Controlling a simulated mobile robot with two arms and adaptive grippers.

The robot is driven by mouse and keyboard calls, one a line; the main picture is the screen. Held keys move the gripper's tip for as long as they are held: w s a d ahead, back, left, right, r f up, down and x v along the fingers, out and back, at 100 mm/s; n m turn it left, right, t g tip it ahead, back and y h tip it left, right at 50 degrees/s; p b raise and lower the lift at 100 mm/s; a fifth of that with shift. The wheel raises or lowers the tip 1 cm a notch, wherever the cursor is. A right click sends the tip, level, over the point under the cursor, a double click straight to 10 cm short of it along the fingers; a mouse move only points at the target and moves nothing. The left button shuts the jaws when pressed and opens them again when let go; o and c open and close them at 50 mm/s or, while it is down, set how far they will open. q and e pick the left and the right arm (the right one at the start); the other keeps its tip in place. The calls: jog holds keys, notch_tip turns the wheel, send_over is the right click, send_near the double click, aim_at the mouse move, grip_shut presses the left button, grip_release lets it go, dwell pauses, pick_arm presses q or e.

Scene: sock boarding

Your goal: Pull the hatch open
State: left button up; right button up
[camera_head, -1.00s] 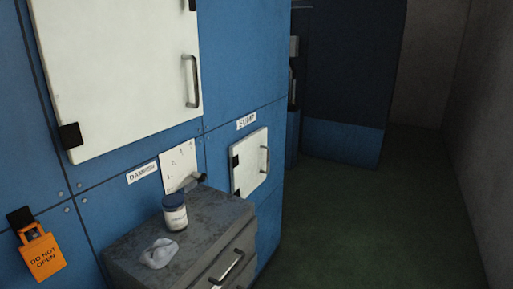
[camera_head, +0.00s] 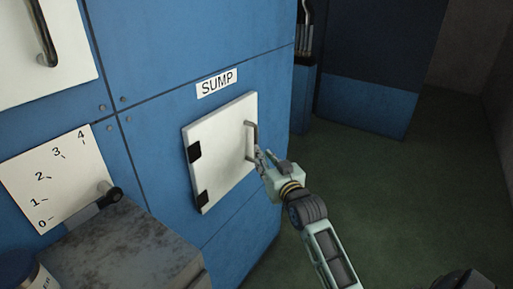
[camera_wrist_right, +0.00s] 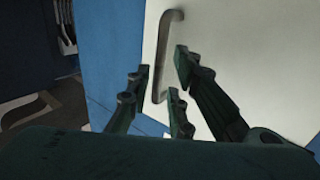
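The sump hatch (camera_head: 220,152) is a small white door on the blue wall, under a SUMP label (camera_head: 217,83). It looks shut, with black hinges on its left. Its metal handle (camera_head: 251,137) stands upright on the right side. My right gripper (camera_head: 262,158) is at the lower part of the handle. In the right wrist view the gripper (camera_wrist_right: 161,88) has its fingers apart, with the handle (camera_wrist_right: 166,48) running between them; I cannot tell if any finger touches it. The hatch face (camera_wrist_right: 228,45) fills the right of that view. My left gripper is out of view.
A grey cabinet (camera_head: 118,252) stands at lower left, with a jar (camera_head: 30,275) at its edge. Above it is a numbered dial plate (camera_head: 60,175) with a lever (camera_head: 114,194). A larger white door (camera_head: 40,60) is at upper left.

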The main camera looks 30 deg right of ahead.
aim_at(257, 142)
jog(key=shift+w+d+r, duration=0.1)
jog(key=shift+w+r, duration=0.1)
jog(key=shift+r, duration=0.35)
jog(key=shift+w+r, duration=0.2)
jog(key=shift+r, duration=0.35)
jog(key=w, duration=0.4)
jog(key=w+d, duration=0.1)
jog(key=w, duration=0.1)
jog(key=shift+w+f+p, duration=0.1)
jog(key=shift+w+p, duration=0.15)
jog(key=shift+p, duration=0.05)
jog(key=shift+d, duration=0.1)
jog(key=shift+c, duration=0.4)
grip_shut()
